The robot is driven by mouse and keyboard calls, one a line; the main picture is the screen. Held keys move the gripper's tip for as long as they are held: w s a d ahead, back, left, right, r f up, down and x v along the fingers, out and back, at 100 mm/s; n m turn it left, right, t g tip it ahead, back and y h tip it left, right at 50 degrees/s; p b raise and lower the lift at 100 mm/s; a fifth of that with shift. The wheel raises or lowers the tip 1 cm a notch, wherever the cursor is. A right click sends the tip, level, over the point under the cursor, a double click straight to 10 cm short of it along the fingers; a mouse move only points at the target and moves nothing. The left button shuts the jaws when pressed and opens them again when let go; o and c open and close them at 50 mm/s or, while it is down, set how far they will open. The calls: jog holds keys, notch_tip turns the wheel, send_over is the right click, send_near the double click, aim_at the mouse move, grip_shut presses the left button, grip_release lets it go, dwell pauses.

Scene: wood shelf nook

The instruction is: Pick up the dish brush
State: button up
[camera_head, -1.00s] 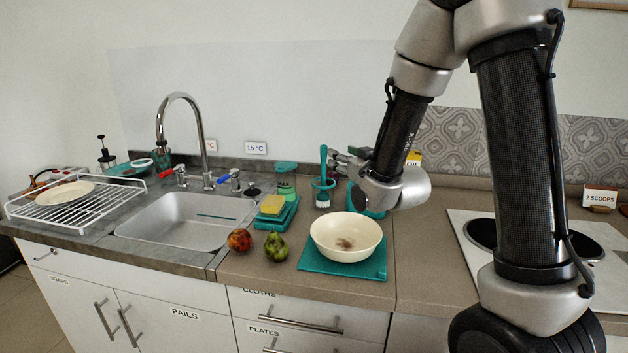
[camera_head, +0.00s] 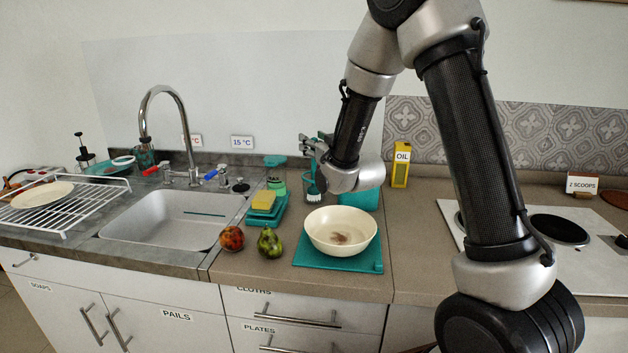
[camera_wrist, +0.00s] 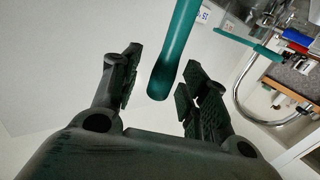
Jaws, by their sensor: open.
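The dish brush (camera_head: 314,190) stands upright behind the bowl, with white bristles low down and a teal handle. In the head view my gripper (camera_head: 311,146) is at the upper part of the brush and hides much of its handle. In the wrist view the teal handle (camera_wrist: 174,55) comes down between the two fingers of my open gripper (camera_wrist: 158,92). Gaps show between the handle and both fingers. The brush head is out of the wrist view.
A cream bowl (camera_head: 341,251) sits on a teal board (camera_head: 372,267) in front of the brush. A yellow oil carton (camera_head: 401,165) stands right. The faucet (camera_head: 187,130) is further left.

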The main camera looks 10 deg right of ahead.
jog(key=shift+c, duration=0.3)
grip_shut()
